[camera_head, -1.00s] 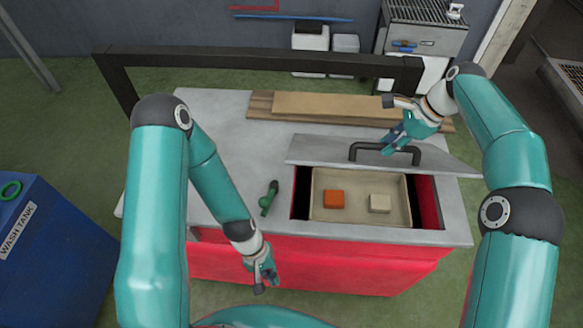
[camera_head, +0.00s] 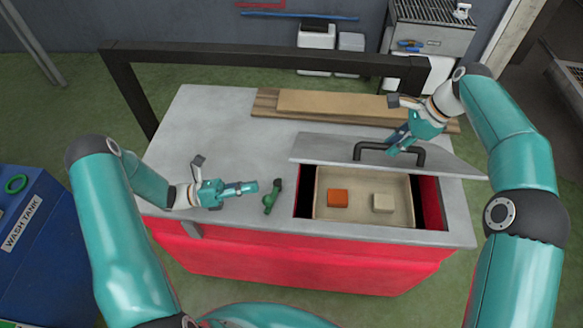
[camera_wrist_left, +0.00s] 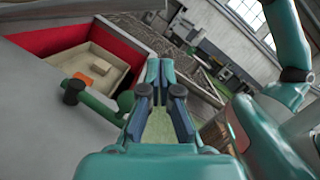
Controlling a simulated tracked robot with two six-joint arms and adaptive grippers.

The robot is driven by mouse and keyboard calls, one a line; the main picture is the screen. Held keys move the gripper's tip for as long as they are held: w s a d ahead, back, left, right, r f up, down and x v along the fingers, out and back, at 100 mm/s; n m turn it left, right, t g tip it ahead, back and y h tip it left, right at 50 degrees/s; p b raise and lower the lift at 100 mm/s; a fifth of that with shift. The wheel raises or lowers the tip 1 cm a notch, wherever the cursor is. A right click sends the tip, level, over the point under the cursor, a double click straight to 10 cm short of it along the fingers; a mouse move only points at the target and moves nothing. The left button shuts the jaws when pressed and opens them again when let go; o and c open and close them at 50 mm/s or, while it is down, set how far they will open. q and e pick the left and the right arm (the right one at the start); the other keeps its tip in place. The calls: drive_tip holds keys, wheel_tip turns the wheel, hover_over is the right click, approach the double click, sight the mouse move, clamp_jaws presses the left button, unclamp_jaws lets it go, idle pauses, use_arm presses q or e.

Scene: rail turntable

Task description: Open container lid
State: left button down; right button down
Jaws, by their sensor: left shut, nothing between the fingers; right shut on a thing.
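The grey container lid (camera_head: 440,160) is raised and tilted back behind the opening of the red container (camera_head: 300,260). My right gripper (camera_head: 392,148) is shut on the lid's black handle (camera_head: 360,149). Inside the opening a beige tray (camera_head: 362,218) holds an orange block (camera_head: 338,198) and a cream block (camera_head: 383,203). My left gripper (camera_head: 254,187) is shut and empty over the grey top, pointing right, just left of a green tool (camera_head: 272,196). In the left wrist view the shut fingers (camera_wrist_left: 160,65) show, with the green tool (camera_wrist_left: 95,98) to their left.
Wooden boards (camera_head: 325,105) lie at the back of the grey top (camera_head: 215,130). A dark frame bar (camera_head: 250,55) spans behind. A blue wash tank (camera_head: 40,240) stands at the left. The top's left rear area is clear.

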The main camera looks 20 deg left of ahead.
sight(292, 157)
drive_tip(key=shift+w+a+f, duration=0.1)
drive_tip(key=shift+a+f, duration=0.1)
drive_tip(key=shift+a, duration=0.05)
use_arm(q)
drive_tip(key=w+d+r, duration=0.5)
drive_tip(key=w+d, duration=0.1)
drive_tip(key=d, duration=0.3)
drive_tip(key=shift+w+n, duration=0.3)
drive_tip(key=shift+n, duration=0.1)
drive_tip(key=shift+w+a+r+g+h, duration=0.1)
drive_tip(key=shift+w+r+g+h, duration=0.25)
drive_tip(key=shift+r, duration=0.2)
drive_tip(key=shift+w+a+r, duration=0.2)
drive_tip(key=shift+w+r, duration=0.1)
drive_tip(key=shift+w, duration=0.1)
use_arm(e)
drive_tip(key=shift+f, duration=0.2)
use_arm(q)
drive_tip(key=shift+w, duration=0.1)
use_arm(e)
drive_tip(key=c, duration=1.1)
unclamp_jaws()
drive_tip(key=shift+o, duration=0.2)
drive_tip(key=shift+w+d, duration=0.1)
